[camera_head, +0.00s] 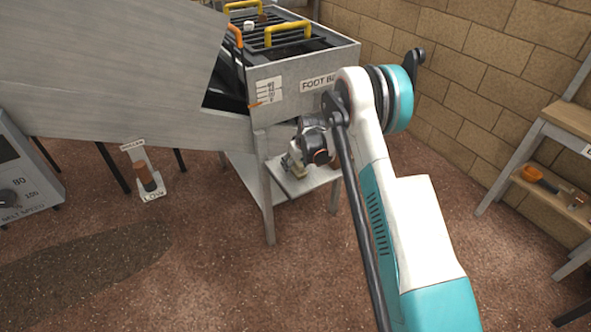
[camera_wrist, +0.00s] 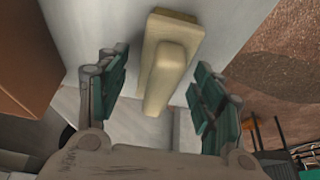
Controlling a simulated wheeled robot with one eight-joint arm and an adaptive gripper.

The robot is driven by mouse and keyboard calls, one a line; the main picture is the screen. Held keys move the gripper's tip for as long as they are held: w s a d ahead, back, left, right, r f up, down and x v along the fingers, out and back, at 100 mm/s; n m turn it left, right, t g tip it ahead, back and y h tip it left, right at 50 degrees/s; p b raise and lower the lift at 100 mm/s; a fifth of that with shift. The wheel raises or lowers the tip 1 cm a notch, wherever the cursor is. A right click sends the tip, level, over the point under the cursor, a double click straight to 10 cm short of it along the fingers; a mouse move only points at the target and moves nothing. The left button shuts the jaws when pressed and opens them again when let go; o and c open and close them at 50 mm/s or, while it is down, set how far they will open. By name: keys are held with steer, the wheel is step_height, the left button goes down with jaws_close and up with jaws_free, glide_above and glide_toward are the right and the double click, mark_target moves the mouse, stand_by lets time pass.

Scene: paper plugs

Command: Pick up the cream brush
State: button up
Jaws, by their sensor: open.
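The cream brush (camera_wrist: 169,62) shows in the wrist view, a pale block with a narrower raised handle, on a light grey shelf surface (camera_wrist: 85,20). My gripper (camera_wrist: 162,92) is open, its teal-padded fingers to the left and right of the brush's handle end. I cannot tell whether the fingers touch it. In the head view my gripper (camera_head: 297,160) is over the low shelf (camera_head: 318,180) under the metal bin unit, and the brush is mostly hidden there by the gripper and wrist.
A brown block-like surface (camera_wrist: 28,60) stands close at left in the wrist view. In the head view the metal bin unit (camera_head: 305,78) rises above the shelf, with its leg (camera_head: 266,205) in front. A workbench (camera_head: 535,150) stands at right. Open floor lies in front.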

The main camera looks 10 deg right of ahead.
steer(key=shift+r, duration=0.1)
steer(key=c, duration=1.3)
steer(key=shift+o, duration=0.2)
step_height(320, 180, up, 20)
steer(key=p, duration=0.6)
